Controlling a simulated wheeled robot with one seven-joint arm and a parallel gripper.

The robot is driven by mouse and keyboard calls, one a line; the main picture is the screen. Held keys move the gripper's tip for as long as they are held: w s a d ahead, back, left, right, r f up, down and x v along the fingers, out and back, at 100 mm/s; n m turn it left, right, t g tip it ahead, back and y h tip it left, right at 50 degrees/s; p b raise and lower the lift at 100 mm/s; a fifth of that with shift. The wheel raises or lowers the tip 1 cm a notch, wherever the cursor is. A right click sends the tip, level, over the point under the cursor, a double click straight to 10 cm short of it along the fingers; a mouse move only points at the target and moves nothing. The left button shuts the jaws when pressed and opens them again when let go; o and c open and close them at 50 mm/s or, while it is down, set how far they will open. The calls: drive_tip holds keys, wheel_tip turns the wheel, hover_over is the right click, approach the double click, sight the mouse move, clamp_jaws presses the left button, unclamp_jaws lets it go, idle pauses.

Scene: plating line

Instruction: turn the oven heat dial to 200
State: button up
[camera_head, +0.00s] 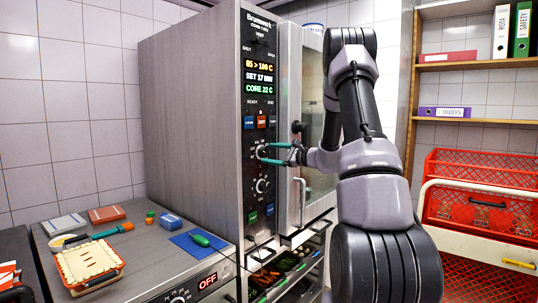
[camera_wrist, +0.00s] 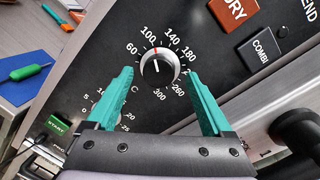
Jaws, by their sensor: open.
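The heat dial (camera_wrist: 160,66) is a round knob with a silver rim on the oven's black panel, ringed by numbers from 60 to 300. Its pointer line is toward the top, near 100. In the head view the dial (camera_head: 262,151) is the upper knob on the oven (camera_head: 190,110). The oven display (camera_head: 259,76) reads 85 > 100 C, SET 17 MIN, CORE 22 C. My gripper (camera_wrist: 160,73) is open, with one teal finger on each side of the dial. I cannot tell whether either finger touches it. The right finger covers part of the scale between 180 and 260.
A second knob (camera_head: 261,186) sits below the dial, with a green button (camera_head: 252,217) under it. Orange (camera_wrist: 232,12) and COMBI (camera_wrist: 263,47) buttons are close by. The oven door handle (camera_head: 299,203) stands out at right. A steel counter (camera_head: 140,270) is at left.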

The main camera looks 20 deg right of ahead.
drive_tip(key=shift+x, duration=0.8)
clamp_jaws()
drive_tip(key=shift+m, duration=0.3)
